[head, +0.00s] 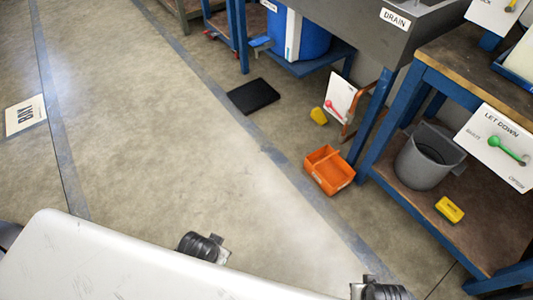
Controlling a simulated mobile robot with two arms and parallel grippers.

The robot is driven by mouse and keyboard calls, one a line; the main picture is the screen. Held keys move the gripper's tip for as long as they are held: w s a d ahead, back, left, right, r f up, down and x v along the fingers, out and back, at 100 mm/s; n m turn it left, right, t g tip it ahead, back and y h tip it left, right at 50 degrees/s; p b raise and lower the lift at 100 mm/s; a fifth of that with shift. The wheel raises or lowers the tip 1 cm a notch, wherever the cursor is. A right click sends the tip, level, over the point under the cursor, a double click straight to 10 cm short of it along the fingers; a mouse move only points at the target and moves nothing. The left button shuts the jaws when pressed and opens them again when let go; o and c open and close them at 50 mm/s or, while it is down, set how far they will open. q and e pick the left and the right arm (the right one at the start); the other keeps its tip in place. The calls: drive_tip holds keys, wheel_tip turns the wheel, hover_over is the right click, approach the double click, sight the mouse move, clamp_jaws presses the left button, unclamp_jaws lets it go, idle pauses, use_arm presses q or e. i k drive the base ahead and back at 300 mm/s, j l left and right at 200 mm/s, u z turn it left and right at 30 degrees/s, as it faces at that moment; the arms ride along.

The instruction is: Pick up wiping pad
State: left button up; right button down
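No gripper of mine shows in the head view. A yellow block with a dark label (449,209) lies on the brown lower shelf of the blue-legged bench at the right, in front of the grey bucket. A smaller plain yellow piece (319,116) lies on the floor beside a white sign. A flat black pad-like slab (253,96) lies on the floor near the blue drum's stand. I cannot tell for certain which of these is the wiping pad. Nothing is seen touching any of them.
An orange open bin (329,170) stands on the floor left of the bench. The grey bucket (427,155) and the LET DOWN board (496,147) are at the bench. A grey DRAIN sink (369,26) is behind. The middle floor is clear.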

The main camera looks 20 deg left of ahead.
sight(445, 208)
drive_tip(key=z, duration=1.35)
